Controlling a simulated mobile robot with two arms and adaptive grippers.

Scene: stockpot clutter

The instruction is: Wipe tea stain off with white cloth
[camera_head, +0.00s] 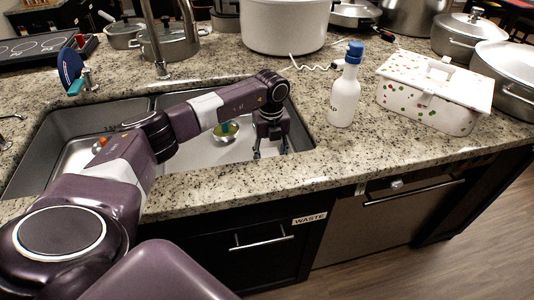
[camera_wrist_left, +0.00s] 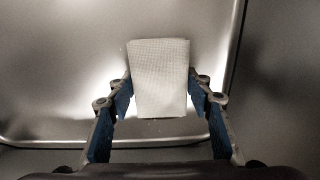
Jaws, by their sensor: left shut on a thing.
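My left gripper (camera_head: 270,150) hangs down into the right basin of the sink (camera_head: 190,150). In the left wrist view its two blue-padded fingers are shut on a white cloth (camera_wrist_left: 158,75), one finger at each side. The cloth is a flat, pale rectangle over the metal basin floor (camera_wrist_left: 60,60). I cannot tell how firmly it touches the floor. No clear tea stain shows; a few faint specks lie near the cloth's lower edge, and the cloth hides what is under it. My right gripper is not in view.
A green-and-yellow object (camera_head: 226,130) lies in the sink behind my forearm. The faucet (camera_head: 156,45) rises behind the basin. A white bottle with a blue cap (camera_head: 344,95) and a spotted box (camera_head: 432,98) stand on the right counter. A large white pot (camera_head: 285,25) stands behind.

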